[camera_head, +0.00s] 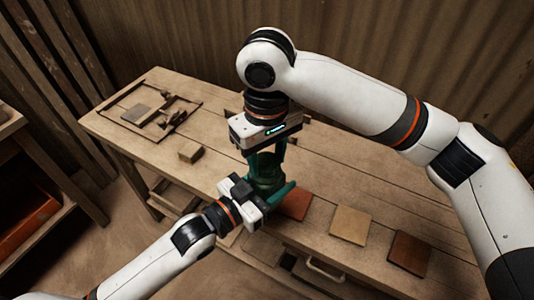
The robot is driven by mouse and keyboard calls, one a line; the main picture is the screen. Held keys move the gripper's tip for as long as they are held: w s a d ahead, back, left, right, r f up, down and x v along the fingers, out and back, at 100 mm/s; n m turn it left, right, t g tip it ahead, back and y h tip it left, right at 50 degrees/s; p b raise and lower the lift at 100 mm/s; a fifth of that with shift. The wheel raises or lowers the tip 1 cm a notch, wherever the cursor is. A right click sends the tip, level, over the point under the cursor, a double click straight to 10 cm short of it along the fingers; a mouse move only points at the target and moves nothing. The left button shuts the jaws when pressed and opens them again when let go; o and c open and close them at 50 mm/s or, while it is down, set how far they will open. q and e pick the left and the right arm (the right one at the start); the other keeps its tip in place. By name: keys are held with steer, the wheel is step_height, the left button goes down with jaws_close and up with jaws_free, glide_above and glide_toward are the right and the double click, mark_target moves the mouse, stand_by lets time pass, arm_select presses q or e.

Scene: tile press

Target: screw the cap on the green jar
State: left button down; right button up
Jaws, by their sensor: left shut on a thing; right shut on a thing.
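The green jar (267,172) stands near the front middle of the wooden table, partly hidden by both grippers. My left gripper (268,192) comes in from the front left and is shut around the jar's lower body. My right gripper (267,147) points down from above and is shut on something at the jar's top. The cap is hidden by the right gripper, so I cannot tell its colour or how it sits on the jar.
The wooden table (345,178) bears a reddish tile (296,204), a tan tile (350,225) and a brown tile (409,253) along its front. A small block (190,151) and a dark frame (150,112) lie left. A shelf with an orange bin (25,222) stands far left.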

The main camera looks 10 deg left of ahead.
steer(key=o, duration=1.2)
steer(key=shift+c, duration=0.2)
step_height(320, 180, up, 12)
